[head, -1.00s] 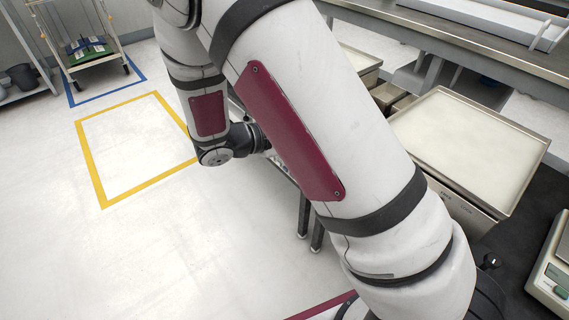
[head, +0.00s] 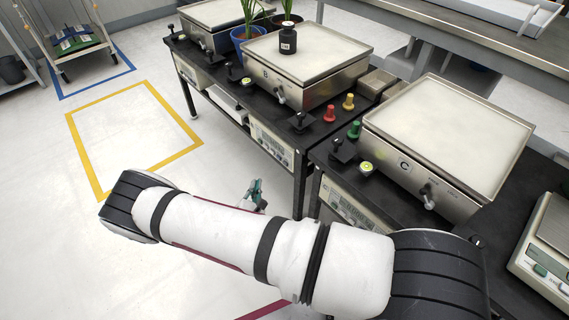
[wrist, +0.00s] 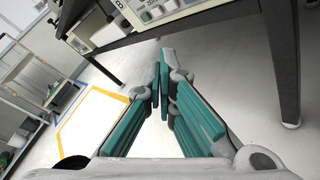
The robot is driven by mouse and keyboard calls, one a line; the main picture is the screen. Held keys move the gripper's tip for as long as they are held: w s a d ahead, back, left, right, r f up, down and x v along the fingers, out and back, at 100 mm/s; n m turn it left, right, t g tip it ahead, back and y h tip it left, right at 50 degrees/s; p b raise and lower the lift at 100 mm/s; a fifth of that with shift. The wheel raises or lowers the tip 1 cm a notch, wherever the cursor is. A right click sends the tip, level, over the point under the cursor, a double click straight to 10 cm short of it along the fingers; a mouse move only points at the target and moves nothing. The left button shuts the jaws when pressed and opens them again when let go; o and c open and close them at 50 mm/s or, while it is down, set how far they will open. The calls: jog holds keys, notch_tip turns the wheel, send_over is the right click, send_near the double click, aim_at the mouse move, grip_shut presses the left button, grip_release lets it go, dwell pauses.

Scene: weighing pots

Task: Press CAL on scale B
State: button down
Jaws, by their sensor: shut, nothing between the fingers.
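Scale B (head: 322,93) stands on the black bench in the head view, with the letter B on its front. A black weight (head: 288,42) sits on its pale top. Its control panel (head: 270,146) is set in the bench front below it. In the wrist view a panel (wrist: 165,8) with round buttons and a B label shows at the top edge, partly cut off. The CAL marking is too small to read. My gripper (head: 256,188) is shut and empty, low in front of the bench, apart from the panel. Its green fingers (wrist: 161,75) meet in the wrist view.
Scale C (head: 450,130) stands on the nearer bench at the right, with its own panel (head: 345,203) below. Another scale (head: 222,15) and potted plants (head: 245,38) are at the far left end. Bench legs (wrist: 284,75) stand near my gripper. Open floor lies left.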

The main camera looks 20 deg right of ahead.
aim_at(285, 164)
dwell(0.3)
jog(key=w+d, duration=0.2)
jog(key=d, duration=0.6)
jog(key=shift+w+d, duration=0.2)
jog(key=shift+w, duration=0.2)
jog(key=shift+d+p, duration=0.1)
jog(key=shift+p, duration=0.25)
dwell(0.9)
jog(key=shift+w+d, duration=0.1)
jog(key=shift+d, duration=0.2)
jog(key=shift+w+d+p, duration=0.15)
jog(key=shift+d+p, duration=0.2)
jog(key=shift+d, duration=0.1)
dwell(0.7)
jog(key=shift+a, duration=0.2)
jog(key=shift+s+a, duration=0.25)
jog(key=shift+a, duration=0.4)
